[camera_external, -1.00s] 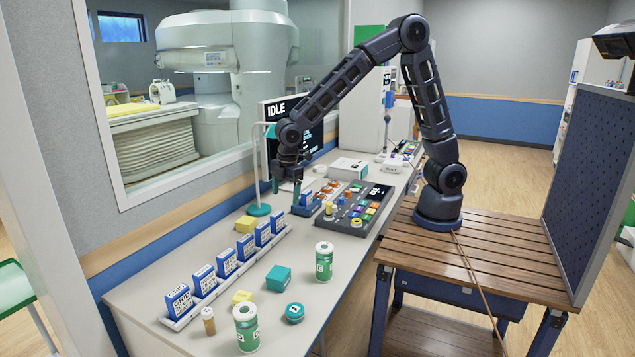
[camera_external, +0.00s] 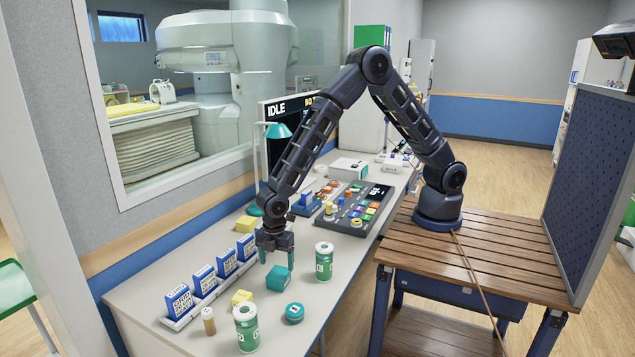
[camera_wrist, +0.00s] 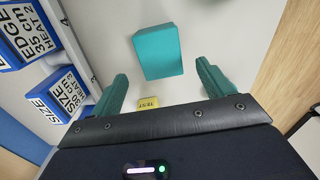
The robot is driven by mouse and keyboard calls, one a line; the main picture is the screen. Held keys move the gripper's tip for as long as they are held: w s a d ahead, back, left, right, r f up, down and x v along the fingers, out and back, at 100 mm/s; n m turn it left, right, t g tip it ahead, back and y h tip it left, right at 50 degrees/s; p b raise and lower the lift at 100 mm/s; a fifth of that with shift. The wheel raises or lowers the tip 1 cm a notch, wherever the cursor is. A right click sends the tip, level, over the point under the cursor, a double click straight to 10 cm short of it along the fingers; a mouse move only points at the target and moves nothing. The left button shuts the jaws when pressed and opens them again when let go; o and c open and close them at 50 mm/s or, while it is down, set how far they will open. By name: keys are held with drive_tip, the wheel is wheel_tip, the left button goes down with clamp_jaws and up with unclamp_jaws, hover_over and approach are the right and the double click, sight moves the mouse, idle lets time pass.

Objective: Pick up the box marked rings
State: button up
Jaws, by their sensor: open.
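No label reading "rings" is legible in either view. A plain teal box (camera_external: 279,280) sits on the counter in the external view. In the wrist view the teal box (camera_wrist: 157,50) lies above and between the fingertips. My gripper (camera_external: 276,256) is open and empty, over the counter just behind the teal box; its two teal fingers (camera_wrist: 160,86) show apart in the wrist view. Blue boxes (camera_external: 180,300) with printed white labels stand in a row in a white rack; the wrist view shows labels reading EDGE (camera_wrist: 30,33) and SIZE (camera_wrist: 60,97). My gripper hides part of the row.
A yellow box (camera_external: 242,297) is near the teal box; a yellow box marked TEST (camera_wrist: 148,103) shows in the wrist view. Green-and-white jars (camera_external: 324,262) (camera_external: 246,328), a teal round container (camera_external: 294,312) and a small brown vial (camera_external: 208,320) stand around. A control panel (camera_external: 357,207) lies farther back.

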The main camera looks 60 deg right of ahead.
sight(278, 273)
drive_tip(key=shift+d+f, duration=0.15)
drive_tip(key=shift+f, duration=1.6)
drive_tip(key=shift+d+f, duration=0.1)
drive_tip(key=shift+f, duration=1.65)
drive_tip(key=shift+c, duration=0.2)
drive_tip(key=c, duration=1.1)
drive_tip(key=shift+c, duration=0.2)
